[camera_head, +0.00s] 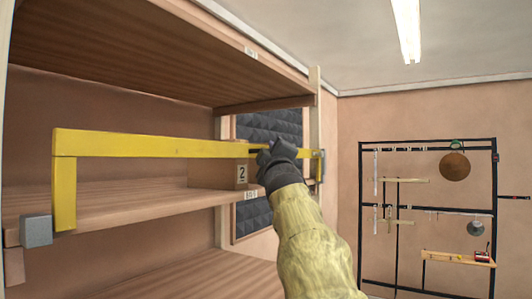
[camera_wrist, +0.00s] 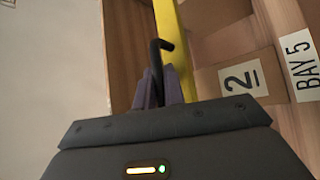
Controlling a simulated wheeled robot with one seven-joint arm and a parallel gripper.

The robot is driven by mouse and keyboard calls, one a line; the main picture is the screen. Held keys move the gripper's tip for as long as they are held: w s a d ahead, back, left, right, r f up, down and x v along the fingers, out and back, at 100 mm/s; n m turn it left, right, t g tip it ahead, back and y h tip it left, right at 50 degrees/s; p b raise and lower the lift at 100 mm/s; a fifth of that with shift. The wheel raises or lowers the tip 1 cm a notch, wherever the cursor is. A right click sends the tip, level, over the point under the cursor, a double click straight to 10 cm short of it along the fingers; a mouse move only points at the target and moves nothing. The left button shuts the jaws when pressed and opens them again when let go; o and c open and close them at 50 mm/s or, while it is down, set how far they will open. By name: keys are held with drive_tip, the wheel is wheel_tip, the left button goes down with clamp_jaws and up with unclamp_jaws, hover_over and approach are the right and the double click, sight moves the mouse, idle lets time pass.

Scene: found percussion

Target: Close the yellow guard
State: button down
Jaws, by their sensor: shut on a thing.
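The yellow guard (camera_head: 150,145) is a long bar running level across the front of the wooden shelf, above its board. A short yellow leg hangs down at its left end, beside a grey block (camera_head: 37,230) on the shelf edge. My gripper (camera_head: 265,160) is at the right part of the bar. In the wrist view, my gripper (camera_wrist: 160,92) is shut on a thin black bent handle (camera_wrist: 157,52) next to the yellow bar (camera_wrist: 170,35). The fingers hide part of the handle, and how it joins the bar is unclear.
A box marked 2 (camera_head: 241,173) stands on the shelf behind the bar. An upper shelf (camera_head: 140,60) hangs over it. A dark rack (camera_head: 397,250) with hanging metal pieces stands at the right wall. The space right of the shelf looks free.

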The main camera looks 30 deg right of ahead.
drive_tip(key=c, duration=1.8)
unclamp_jaws()
drive_tip(key=shift+o, duration=0.2)
drive_tip(key=shift+f, duration=0.1)
drive_tip(key=shift+s+a+f+b, duration=0.15)
drive_tip(key=shift+s+f+b, duration=0.2)
drive_tip(key=shift+b, duration=0.2)
drive_tip(key=b+v, duration=1.1)
drive_tip(key=v, duration=0.5)
drive_tip(key=shift+s+r+b, duration=0.15)
drive_tip(key=shift+s+b, duration=0.15)
drive_tip(key=shift+b, duration=0.1)
